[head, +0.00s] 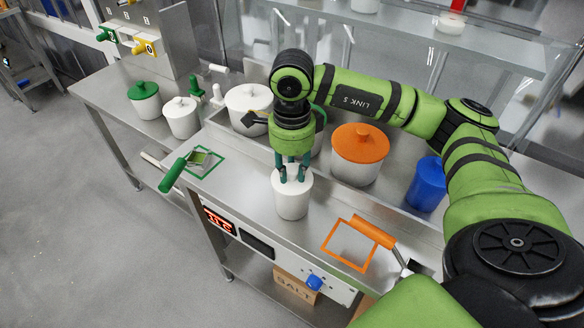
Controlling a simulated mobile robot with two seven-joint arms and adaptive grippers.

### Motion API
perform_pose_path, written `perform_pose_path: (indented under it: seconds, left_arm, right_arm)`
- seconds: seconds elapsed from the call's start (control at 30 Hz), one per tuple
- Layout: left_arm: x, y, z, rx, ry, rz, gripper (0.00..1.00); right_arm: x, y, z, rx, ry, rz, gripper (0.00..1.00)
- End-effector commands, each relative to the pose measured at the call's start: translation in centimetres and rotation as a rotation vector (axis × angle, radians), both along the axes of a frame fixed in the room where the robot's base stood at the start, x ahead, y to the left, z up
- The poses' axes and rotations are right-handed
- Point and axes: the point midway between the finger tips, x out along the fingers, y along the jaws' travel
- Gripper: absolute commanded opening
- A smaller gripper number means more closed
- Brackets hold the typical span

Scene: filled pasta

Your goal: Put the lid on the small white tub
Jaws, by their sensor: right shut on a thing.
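A small white tub (291,204) stands upright on the steel counter near the middle of the head view. My right gripper (292,178) points straight down over its top. Its teal fingers are shut on the white lid (280,181), at the tub's mouth. The fingers hide the lid's middle and its knob. Lid and tub are both white, so I cannot tell whether the lid sits fully down. My left gripper is not in view.
Behind stand an orange-lidded pot (360,155), a blue tub (426,184) and a large white pot (249,107). A lidded white tub (181,117) and a green-lidded pot (144,100) stand left. A green-handled tool (174,173) and orange-handled tool (373,232) lie in front.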

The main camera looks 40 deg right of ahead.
Motion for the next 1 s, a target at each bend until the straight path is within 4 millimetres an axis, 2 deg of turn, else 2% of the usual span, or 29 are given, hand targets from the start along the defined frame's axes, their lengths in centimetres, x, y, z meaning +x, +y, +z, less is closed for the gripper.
perform_pose_path:
  seconds: [0.43, 0.47, 0.5, 0.53, 0.77, 0.8, 0.87, 1.0]
  left_arm:
    - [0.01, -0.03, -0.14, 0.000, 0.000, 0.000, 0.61]
    - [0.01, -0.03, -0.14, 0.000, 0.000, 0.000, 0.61]
    - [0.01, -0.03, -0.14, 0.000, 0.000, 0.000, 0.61]
    - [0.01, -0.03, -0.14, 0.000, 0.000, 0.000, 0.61]
    - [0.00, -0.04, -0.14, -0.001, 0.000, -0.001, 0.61]
    - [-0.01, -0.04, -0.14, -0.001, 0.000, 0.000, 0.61]
    - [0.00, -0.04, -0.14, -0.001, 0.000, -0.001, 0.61]
    - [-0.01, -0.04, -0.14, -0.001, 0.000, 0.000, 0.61]
  right_arm:
    - [0.01, 0.03, 0.01, 0.001, 0.000, 0.000, 0.09]
    - [0.01, 0.03, 0.01, 0.001, 0.000, 0.000, 0.36]
    - [0.01, 0.03, 0.01, 0.001, 0.000, 0.000, 0.52]
    - [0.00, 0.02, 0.01, 0.001, 0.000, 0.000, 0.56]
    - [0.00, 0.02, 0.00, 0.001, 0.000, 0.000, 0.56]
    - [0.00, 0.02, -0.01, 0.000, 0.000, 0.000, 0.68]
    - [0.00, 0.01, -0.01, 0.000, 0.000, 0.000, 0.79]
    - [0.00, 0.01, -0.01, 0.000, 0.000, 0.000, 0.79]
